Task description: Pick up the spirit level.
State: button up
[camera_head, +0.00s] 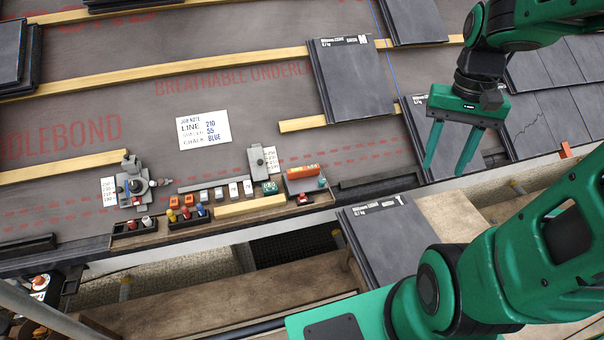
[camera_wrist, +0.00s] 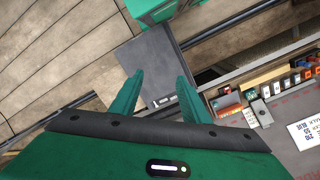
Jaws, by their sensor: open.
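A short orange bar (camera_head: 303,171), which looks like the spirit level, lies at the right end of the row of tools in the head view. It is small, and I cannot make out a vial on it. In the wrist view an orange-red piece (camera_wrist: 228,101) at the right may be the same bar. My gripper (camera_head: 445,171) is open and empty, well to the right of the bar and above the slates. In the wrist view its two fingers (camera_wrist: 160,76) are apart with nothing between them.
A job note (camera_head: 203,130) lies on the underlay. A grey tool with a dial (camera_head: 133,187), small coloured blocks (camera_head: 174,202) and a grey clamp-like piece (camera_head: 257,160) stand left of the bar. Slate stacks (camera_head: 352,82) and timber battens (camera_head: 200,71) cover the roof. A slate pile (camera_head: 385,240) lies below right.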

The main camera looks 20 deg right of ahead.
jog(key=w+f+m+g, duration=0.1)
jog(key=w+f, duration=0.3)
jog(key=w, duration=0.6)
jog(key=m+t+y, duration=0.2)
jog(key=m+y, duration=0.8)
jog(key=y, duration=0.3)
send_near(310, 167)
jog(key=x, duration=1.3)
jog(key=shift+w, duration=0.15)
jog(key=shift+r, duration=0.1)
grip_shut()
